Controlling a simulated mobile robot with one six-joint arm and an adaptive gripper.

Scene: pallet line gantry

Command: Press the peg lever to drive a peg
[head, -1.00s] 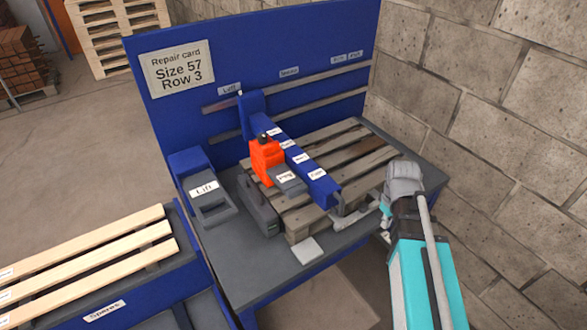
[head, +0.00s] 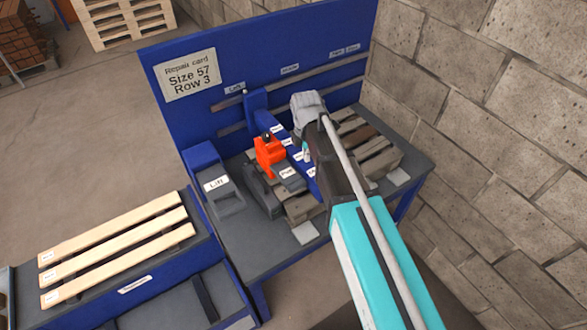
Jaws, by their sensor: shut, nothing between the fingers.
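The peg lever is a grey paddle labelled "Peg" (head: 287,173). It juts from the orange carriage (head: 268,153), which has a black knob on top and rides on the blue beam across the pallet (head: 384,160). My gripper (head: 306,152) is mostly hidden by my own grey and teal arm; only a small part shows over the beam, to the right of and a little above the lever in the picture. It is shut and empty. I cannot tell how high it is above the beam. The lever looks clear of it.
A lift pedestal (head: 217,185) stands left of the pallet. Spare boards (head: 115,255) lie on a bench at lower left. A block wall (head: 490,130) bounds the right side.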

